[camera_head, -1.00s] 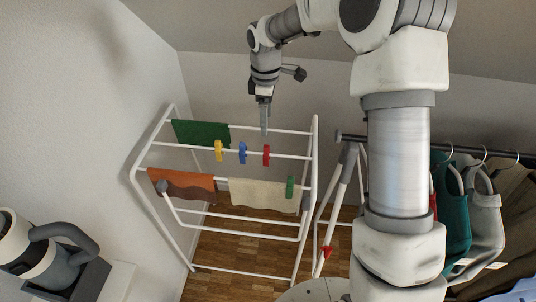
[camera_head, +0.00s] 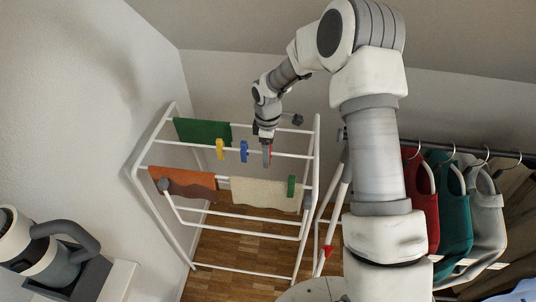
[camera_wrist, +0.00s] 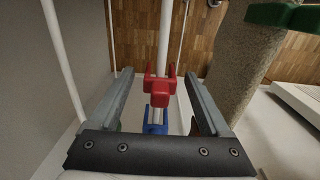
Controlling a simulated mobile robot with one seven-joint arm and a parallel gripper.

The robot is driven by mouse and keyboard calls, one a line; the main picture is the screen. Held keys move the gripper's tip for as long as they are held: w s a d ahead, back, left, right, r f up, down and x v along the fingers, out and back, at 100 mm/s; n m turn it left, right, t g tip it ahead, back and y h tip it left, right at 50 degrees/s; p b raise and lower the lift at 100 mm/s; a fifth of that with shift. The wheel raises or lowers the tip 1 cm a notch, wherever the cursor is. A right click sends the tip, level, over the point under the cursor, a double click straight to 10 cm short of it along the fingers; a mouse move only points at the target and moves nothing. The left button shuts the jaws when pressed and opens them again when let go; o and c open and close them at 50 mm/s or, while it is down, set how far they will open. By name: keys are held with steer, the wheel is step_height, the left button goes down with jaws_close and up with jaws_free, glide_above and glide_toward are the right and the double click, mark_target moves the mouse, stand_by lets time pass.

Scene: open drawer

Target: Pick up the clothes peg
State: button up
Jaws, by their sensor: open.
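Several clothes pegs sit on the drying rack: a yellow peg (camera_head: 220,148) and a blue peg (camera_head: 244,151) on an upper rod, and a green peg (camera_head: 291,185) on the cream towel. A red peg (camera_wrist: 160,90) clips the same rod and is mostly hidden behind my gripper (camera_head: 267,163) in the head view. In the wrist view my gripper (camera_wrist: 157,74) is open, with one finger on each side of the red peg and gaps showing. The blue peg also shows in the wrist view (camera_wrist: 155,128), further down the rod.
The white drying rack (camera_head: 137,168) holds a green cloth (camera_head: 202,132), an orange cloth (camera_head: 185,182) and a cream towel (camera_head: 262,193). Clothes hang on a rail (camera_head: 480,150) at the right. A white wall (camera_head: 85,110) stands at the left.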

jaws_close()
stand_by(0.4)
steer(key=shift+r, duration=0.7)
step_height(320, 180, up, 3)
steer(key=shift+f, duration=0.1)
steer(key=s+d+r, duration=0.3)
steer(key=d+r, duration=0.3)
steer(key=d, duration=0.5)
steer(key=shift+s+r, duration=0.35)
